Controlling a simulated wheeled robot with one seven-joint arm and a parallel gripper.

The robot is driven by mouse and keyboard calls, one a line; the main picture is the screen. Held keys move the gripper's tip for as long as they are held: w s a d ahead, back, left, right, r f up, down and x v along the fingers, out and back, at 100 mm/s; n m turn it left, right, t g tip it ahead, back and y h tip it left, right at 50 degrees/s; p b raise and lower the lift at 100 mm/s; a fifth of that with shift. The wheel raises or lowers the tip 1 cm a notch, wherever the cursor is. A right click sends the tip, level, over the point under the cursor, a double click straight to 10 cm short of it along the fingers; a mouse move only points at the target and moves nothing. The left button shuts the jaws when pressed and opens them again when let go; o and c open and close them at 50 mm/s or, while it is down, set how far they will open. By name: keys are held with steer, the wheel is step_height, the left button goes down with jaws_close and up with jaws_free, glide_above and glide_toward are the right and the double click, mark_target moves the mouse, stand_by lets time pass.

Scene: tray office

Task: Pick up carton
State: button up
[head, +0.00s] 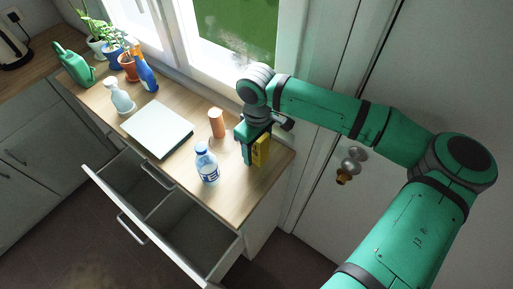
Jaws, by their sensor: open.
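A yellow block-shaped thing (262,152), which looks like the carton, stands on the right end of the wooden counter (240,197). My gripper (255,152) points down at it from above. One green finger shows at its left side, and the gripper body covers its top. The gripper is open. The far finger is hidden, so I cannot tell whether the carton is fully between the fingers or touched by them.
An orange cylinder (216,123) and a water bottle (207,165) stand just left of my gripper. A white flat tray (158,129), spray bottles and potted plants are further left. Open drawers (190,225) jut out in front. A window (235,35) is behind.

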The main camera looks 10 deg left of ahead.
steer(key=shift+f, duration=0.6)
steer(key=c, duration=1.1)
steer(key=shift+w, duration=0.1)
